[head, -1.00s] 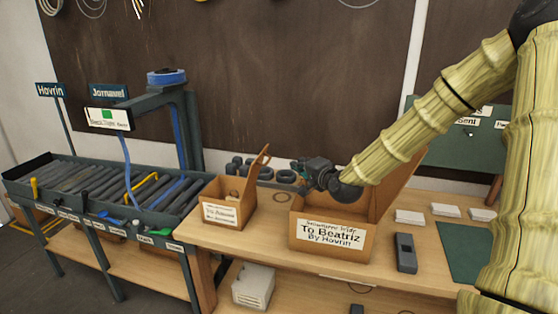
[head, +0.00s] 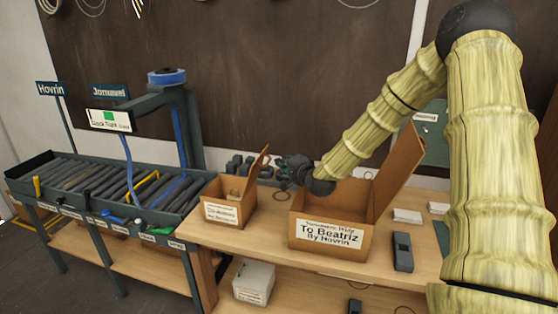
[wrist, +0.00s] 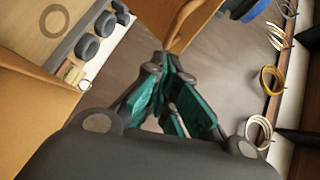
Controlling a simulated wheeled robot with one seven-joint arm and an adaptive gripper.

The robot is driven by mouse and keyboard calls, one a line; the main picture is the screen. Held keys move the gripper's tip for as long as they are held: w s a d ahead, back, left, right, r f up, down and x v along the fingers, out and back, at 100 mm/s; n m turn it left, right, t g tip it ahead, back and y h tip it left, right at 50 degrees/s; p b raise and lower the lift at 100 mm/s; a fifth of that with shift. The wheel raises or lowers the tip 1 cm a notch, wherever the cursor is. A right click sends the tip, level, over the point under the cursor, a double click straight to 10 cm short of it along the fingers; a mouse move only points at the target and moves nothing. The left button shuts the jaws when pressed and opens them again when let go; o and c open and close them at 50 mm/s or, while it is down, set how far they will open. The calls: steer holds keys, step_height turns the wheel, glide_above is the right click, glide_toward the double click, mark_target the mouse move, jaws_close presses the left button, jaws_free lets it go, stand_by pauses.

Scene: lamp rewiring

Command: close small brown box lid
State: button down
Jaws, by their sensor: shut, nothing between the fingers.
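The small brown box (head: 229,213) stands on the wooden bench at the middle left in the head view, with a white label on its front. Its lid (head: 257,166) stands up and open on the box's right side. My gripper (head: 284,172) is shut and empty, just right of the raised lid. In the wrist view the teal fingers (wrist: 172,98) are together, and a brown cardboard edge (wrist: 188,28), seemingly the lid, lies just beyond their tips. I cannot tell whether they touch it.
A larger open box (head: 331,236) labelled "To Beatriz" stands right of the small box, under my arm, its lid (head: 401,165) raised. Dark rings (wrist: 88,46) lie behind. A roller conveyor (head: 90,190) is at the left. A dark handheld device (head: 402,251) lies at the right.

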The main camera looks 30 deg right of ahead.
steer(key=shift+w+a+f+p, duration=0.3)
steer(key=shift+w+a, duration=0.25)
steer(key=shift+w, duration=0.15)
steer(key=shift+w+a+r, duration=0.1)
steer(key=shift+a+r, duration=0.05)
